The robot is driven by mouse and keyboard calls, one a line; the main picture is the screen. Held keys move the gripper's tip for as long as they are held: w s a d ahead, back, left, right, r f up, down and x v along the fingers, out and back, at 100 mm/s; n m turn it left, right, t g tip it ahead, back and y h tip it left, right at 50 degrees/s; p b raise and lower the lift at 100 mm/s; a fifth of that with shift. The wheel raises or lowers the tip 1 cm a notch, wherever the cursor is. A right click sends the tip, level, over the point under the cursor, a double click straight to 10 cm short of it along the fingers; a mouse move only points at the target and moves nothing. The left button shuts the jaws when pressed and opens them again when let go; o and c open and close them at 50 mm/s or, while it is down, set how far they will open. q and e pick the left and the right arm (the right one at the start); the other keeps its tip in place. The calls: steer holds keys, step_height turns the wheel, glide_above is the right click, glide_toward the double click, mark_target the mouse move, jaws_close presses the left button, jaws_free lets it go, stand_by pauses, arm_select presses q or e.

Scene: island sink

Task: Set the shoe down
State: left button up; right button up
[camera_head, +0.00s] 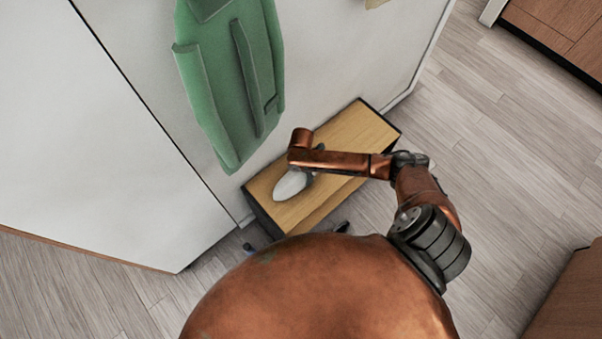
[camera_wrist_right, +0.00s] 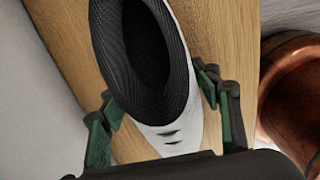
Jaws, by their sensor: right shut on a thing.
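A shoe (camera_head: 290,186) with a whitish upper shows over the wooden top of a low bench (camera_head: 352,138) in the head view. In the right wrist view the shoe (camera_wrist_right: 178,130) shows its dark opening and white front part. My right gripper (camera_head: 307,173) is at the shoe, and in the wrist view its green-padded fingers (camera_wrist_right: 165,110) stand on both sides of it, shut on it. The shoe's underside is hidden, so I cannot tell whether it touches the bench. My left gripper is not in view.
A green jacket-like item (camera_head: 232,85) hangs on the white wall (camera_head: 330,50) behind the bench. Small dark items (camera_head: 248,248) lie by the bench's lower front. The bench top to the right of the shoe is clear. Open wooden floor (camera_head: 510,130) lies to the right.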

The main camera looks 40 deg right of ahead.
steer(key=o, duration=1.4)
arm_select(q)
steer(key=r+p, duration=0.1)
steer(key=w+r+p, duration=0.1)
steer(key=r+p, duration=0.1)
steer(key=p, duration=0.1)
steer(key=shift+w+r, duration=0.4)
arm_select(e)
step_height(320, 180, up, 12)
steer(key=shift+r, duration=0.1)
